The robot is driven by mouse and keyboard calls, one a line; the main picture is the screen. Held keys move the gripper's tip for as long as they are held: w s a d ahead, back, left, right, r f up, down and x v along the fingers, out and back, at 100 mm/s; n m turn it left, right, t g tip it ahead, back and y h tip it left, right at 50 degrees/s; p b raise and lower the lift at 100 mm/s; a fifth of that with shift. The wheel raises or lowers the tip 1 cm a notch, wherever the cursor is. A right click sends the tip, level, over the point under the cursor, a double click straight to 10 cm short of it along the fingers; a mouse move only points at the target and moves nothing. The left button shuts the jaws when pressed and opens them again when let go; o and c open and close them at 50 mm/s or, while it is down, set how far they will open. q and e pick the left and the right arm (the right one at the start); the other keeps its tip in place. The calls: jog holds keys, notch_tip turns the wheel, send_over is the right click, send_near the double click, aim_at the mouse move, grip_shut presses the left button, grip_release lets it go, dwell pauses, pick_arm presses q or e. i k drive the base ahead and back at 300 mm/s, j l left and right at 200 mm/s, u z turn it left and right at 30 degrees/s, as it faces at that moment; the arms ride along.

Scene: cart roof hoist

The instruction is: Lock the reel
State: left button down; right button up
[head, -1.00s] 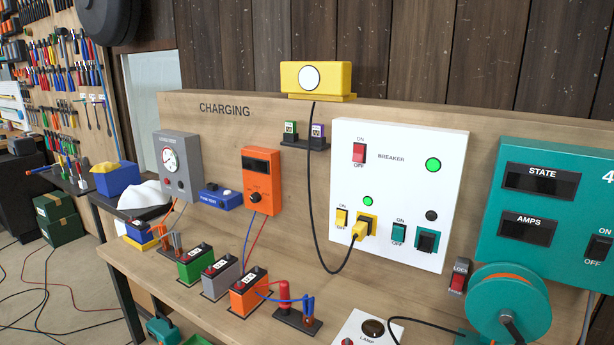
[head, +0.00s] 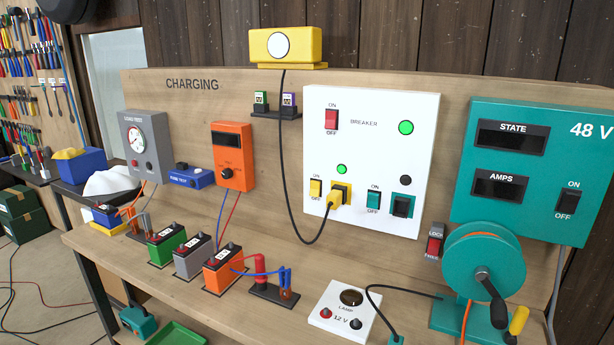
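The reel (head: 483,262) is a teal drum with orange cable inside, standing on a teal base at the right of the bench. A dark crank handle (head: 490,285) sits on its front. Which way the rocker is pressed is too small to tell. Neither of my grippers is in the head view.
A white breaker panel (head: 372,160) and a teal 48 V panel (head: 530,165) stand behind the bench (head: 130,255). A white lamp box (head: 345,312) is left of the reel, with a black cable beside it. Several batteries, one orange (head: 224,270), stand further left.

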aim_at(519, 319)
jog(key=z, duration=1.45)
jog(key=j+z, duration=0.4)
jog(key=j, duration=0.35)
jog(key=k+j+z, duration=0.15)
jog(key=j+z, duration=0.25)
jog(key=j, duration=0.35)
